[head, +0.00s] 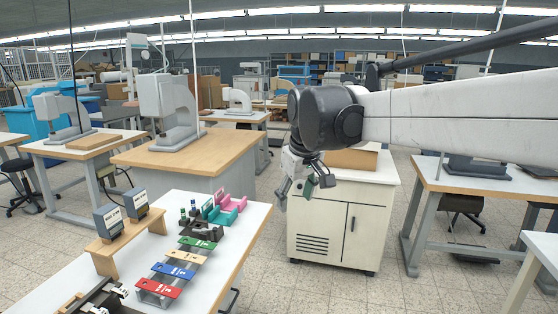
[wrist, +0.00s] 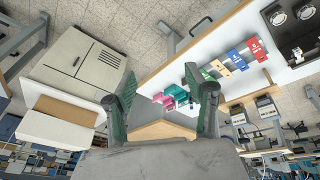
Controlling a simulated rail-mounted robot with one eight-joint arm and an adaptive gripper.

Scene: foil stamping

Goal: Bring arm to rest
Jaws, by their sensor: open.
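My gripper (head: 306,187) hangs from my arm at the centre right of the head view, in front of the white cabinet and to the right of the white work table (head: 75,266). In the wrist view my gripper (wrist: 162,95) shows two green-padded fingers spread wide apart. It is open, with nothing between the fingers. It is apart from the table and from the things on it.
The white cabinet (head: 331,225) carries a cardboard box (head: 353,158). Coloured foil blocks in red (head: 160,288), blue (head: 173,271) and green (head: 198,243) line the work table. Pink (head: 233,202) and teal (head: 222,216) holders stand behind them. Open floor lies between table and cabinet.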

